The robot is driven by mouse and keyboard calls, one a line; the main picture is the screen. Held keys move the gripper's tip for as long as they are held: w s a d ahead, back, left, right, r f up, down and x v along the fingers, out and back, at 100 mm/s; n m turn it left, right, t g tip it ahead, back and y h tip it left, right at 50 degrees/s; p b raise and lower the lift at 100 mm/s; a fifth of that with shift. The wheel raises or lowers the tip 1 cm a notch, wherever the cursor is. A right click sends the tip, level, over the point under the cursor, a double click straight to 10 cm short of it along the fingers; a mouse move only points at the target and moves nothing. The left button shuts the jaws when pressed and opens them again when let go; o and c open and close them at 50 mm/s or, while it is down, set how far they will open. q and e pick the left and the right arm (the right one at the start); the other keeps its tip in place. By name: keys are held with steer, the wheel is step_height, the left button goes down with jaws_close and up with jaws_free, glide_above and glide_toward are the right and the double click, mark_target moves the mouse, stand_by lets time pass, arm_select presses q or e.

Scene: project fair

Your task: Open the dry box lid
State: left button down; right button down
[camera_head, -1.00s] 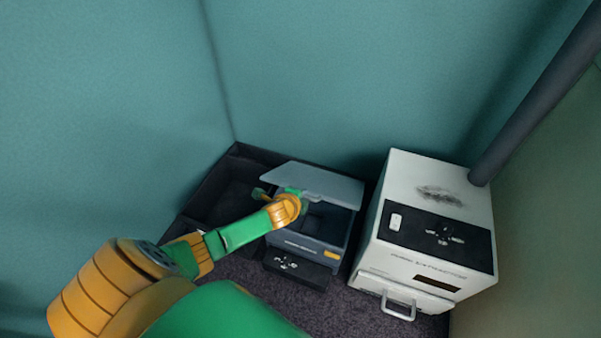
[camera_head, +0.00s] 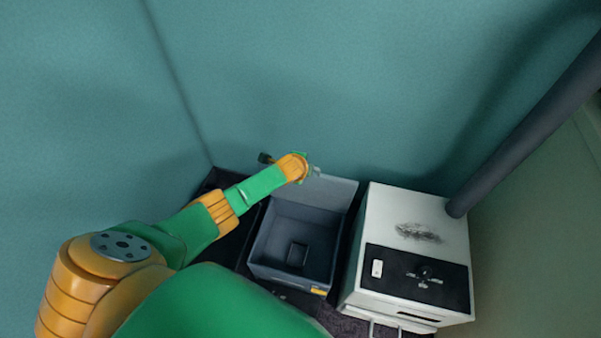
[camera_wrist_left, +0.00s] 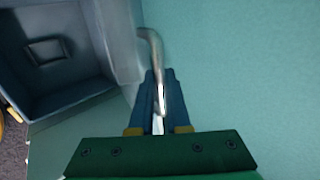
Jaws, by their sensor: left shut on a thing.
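The dry box (camera_head: 284,268) is a dark grey box with its inside showing, left of the white machine in the head view. Its lid (camera_head: 338,190) stands raised at the back of the box, near the teal wall. The box's inside also shows at the upper left of the left wrist view (camera_wrist_left: 62,68). My left gripper (camera_head: 312,171) is at the lid's upper edge. In the left wrist view its fingers (camera_wrist_left: 159,98) are shut on the metal lid handle (camera_wrist_left: 152,50). My right gripper is not in view.
A white machine (camera_head: 416,215) with a black control panel stands right of the box. A dark pole (camera_head: 520,125) rises behind it. A dark tray (camera_head: 225,180) lies left of the box, partly behind my arm. Teal walls (camera_head: 270,80) close in behind.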

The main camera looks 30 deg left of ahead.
arm_select(q)
steer(key=shift+w+a+r, duration=0.15)
steer(key=shift+w+a, duration=0.05)
steer(key=shift+w, duration=0.85)
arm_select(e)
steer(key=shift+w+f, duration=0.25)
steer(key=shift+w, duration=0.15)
arm_select(q)
steer(key=c, duration=0.9)
jaws_free()
steer(key=shift+s+r, duration=0.1)
steer(key=shift+s, duration=0.05)
steer(key=p+v, duration=0.5)
steer(key=v, duration=0.2)
steer(key=shift+r+p, duration=0.1)
steer(key=shift+p, duration=0.2)
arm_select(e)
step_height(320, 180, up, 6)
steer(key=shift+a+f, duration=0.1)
